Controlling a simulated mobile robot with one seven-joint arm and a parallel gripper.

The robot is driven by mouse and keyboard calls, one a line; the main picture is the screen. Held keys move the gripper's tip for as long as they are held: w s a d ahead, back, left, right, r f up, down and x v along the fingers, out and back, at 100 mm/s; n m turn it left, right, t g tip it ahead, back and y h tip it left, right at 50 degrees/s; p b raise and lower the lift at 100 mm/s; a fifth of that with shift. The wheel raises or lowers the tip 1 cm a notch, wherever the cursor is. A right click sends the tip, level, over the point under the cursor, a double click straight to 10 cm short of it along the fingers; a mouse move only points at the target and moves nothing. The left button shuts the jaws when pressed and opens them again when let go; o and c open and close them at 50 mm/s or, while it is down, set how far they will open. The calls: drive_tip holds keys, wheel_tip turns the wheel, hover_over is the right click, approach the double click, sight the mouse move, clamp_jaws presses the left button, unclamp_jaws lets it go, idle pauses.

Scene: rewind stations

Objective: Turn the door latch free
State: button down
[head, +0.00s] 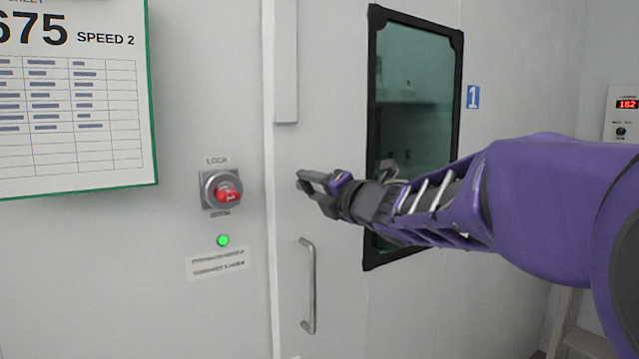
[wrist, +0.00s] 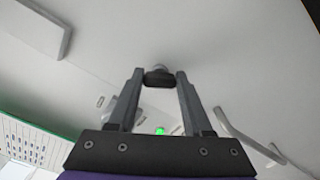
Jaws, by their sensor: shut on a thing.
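The door latch (wrist: 159,77) is a dark, rounded knob on a small grey base on the pale door panel, in the wrist view. It sits between my two fingertips, and my gripper (head: 308,184) is shut on it. In the head view my gripper reaches in from the right, its tips just right of the vertical door seam, and it hides the latch. The door (head: 343,110) looks closed, flush with the wall panel. How far the latch is turned cannot be told.
A red rotary switch (head: 225,193) on a grey plate is left of the seam, above a lit green lamp (head: 223,240). A vertical bar handle (head: 311,290) stands out below my gripper. A black-framed window (head: 459,60) is to the right.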

drive_tip(key=m+p, duration=0.2)
drive_tip(key=m, duration=0.3)
drive_tip(key=shift+m, duration=0.4)
idle(0.4)
drive_tip(key=shift+c, duration=1.6)
unclamp_jaws()
drive_tip(key=shift+f, duration=0.1)
drive_tip(key=shift+s+d, duration=0.1)
drive_tip(key=shift+s, duration=0.05)
